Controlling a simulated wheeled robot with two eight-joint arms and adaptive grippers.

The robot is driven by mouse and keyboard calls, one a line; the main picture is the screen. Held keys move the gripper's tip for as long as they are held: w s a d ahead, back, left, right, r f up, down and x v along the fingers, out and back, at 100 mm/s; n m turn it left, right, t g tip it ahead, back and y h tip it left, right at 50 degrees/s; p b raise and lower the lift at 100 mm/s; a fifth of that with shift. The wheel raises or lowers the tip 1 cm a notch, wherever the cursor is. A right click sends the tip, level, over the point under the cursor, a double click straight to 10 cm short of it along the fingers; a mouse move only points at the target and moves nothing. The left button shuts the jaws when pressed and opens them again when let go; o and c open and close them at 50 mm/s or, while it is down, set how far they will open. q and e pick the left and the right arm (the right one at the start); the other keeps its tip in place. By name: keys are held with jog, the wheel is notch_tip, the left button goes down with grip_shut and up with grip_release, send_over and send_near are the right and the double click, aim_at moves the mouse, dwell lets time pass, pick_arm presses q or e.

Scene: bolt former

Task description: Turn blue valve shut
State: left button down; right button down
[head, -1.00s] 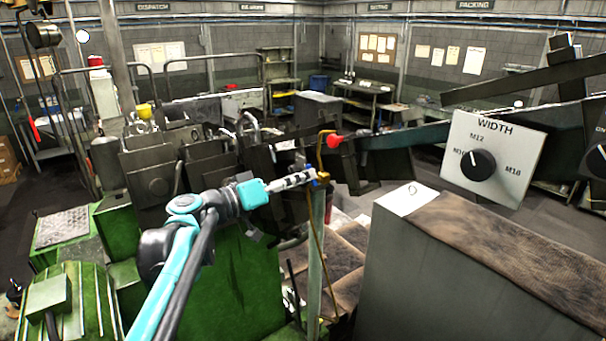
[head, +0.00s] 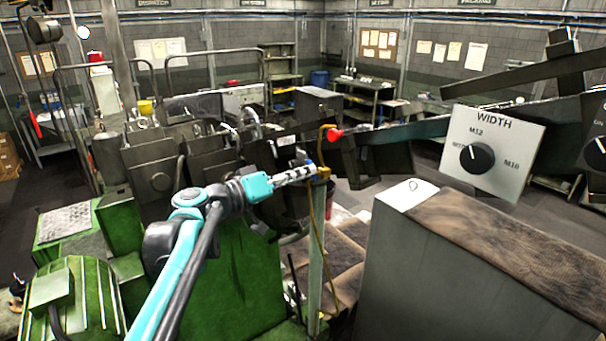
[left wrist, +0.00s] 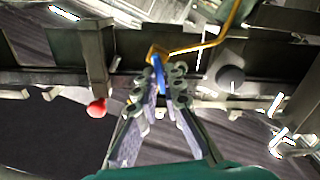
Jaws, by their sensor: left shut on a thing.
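The blue valve handle (left wrist: 160,76) shows in the left wrist view as a blue bar between my left fingers. It joins a brass fitting (left wrist: 156,53) on a yellow pipe. In the head view only a small bit of blue (head: 309,165) shows beside the brass fitting (head: 322,173), on top of a grey-green post. My left gripper (head: 308,172) reaches the valve from the left; in the left wrist view its fingertips (left wrist: 159,80) are shut on the blue handle. The fingers hide part of the handle. My right gripper is in neither view.
A red ball knob (head: 335,135) is just behind and right of the valve, also in the left wrist view (left wrist: 97,109). A grey cabinet (head: 440,270) stands to the right, below the WIDTH dial panel (head: 500,165). Green machinery (head: 225,270) fills the lower left.

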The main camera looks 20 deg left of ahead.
pick_arm(q)
jog(key=n+b, duration=0.1)
jog(key=n, duration=0.5)
jog(key=f+n+b, duration=0.1)
jog(key=n, duration=0.3)
jog(key=shift+w+a+b, duration=0.2)
jog(key=shift+a+b, duration=0.05)
jog(key=shift+b, duration=0.05)
dwell(0.4)
jog(key=c, duration=1.6)
grip_release()
jog(key=shift+f, duration=0.1)
jog(key=shift+c, duration=0.2)
jog(key=v, duration=1.2)
